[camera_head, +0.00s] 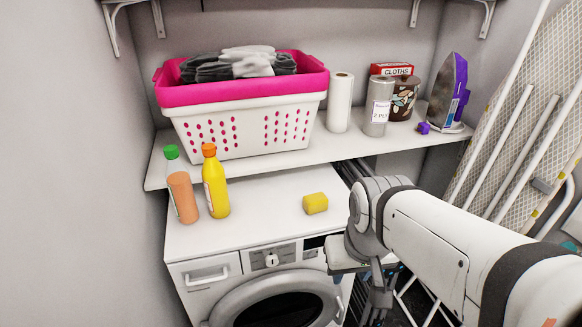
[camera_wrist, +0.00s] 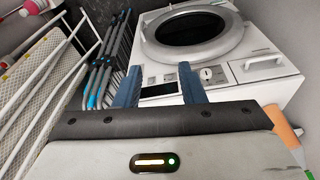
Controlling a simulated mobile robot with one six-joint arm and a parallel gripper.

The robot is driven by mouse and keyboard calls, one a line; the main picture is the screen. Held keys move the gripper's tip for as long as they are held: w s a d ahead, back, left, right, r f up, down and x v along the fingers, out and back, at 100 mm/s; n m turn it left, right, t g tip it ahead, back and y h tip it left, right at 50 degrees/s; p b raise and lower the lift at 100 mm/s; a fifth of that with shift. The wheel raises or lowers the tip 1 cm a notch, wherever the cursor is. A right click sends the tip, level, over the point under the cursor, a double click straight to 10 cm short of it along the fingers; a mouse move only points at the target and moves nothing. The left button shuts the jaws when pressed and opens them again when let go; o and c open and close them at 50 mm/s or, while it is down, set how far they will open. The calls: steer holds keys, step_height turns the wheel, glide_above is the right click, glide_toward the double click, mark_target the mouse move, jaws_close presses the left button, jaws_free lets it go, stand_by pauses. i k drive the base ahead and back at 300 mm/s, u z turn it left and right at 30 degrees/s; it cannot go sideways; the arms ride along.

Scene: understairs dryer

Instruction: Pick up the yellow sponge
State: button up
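The yellow sponge (camera_head: 315,203) lies on the right part of the white dryer's top (camera_head: 262,215) in the head view. It is not visible in the wrist view. My gripper (camera_head: 377,303) hangs in front of the dryer's right front corner, to the right of and lower than the sponge in the picture, apart from it. In the wrist view my gripper (camera_wrist: 160,88) has its two blue fingers spread with a clear gap. It is open and empty, with the dryer front beyond it.
An orange bottle (camera_head: 182,195) and a yellow bottle (camera_head: 216,185) stand left on the dryer. The shelf behind holds a pink-rimmed basket (camera_head: 240,95), a paper roll (camera_head: 340,103), cans and an iron (camera_head: 448,95). An ironing board (camera_head: 525,125) leans at right. The dryer top around the sponge is clear.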

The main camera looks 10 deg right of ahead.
mark_target(318, 202)
steer(key=u, duration=3.15)
steer(key=k, duration=1.3)
steer(key=z, duration=1.65)
steer(key=i, duration=0.5)
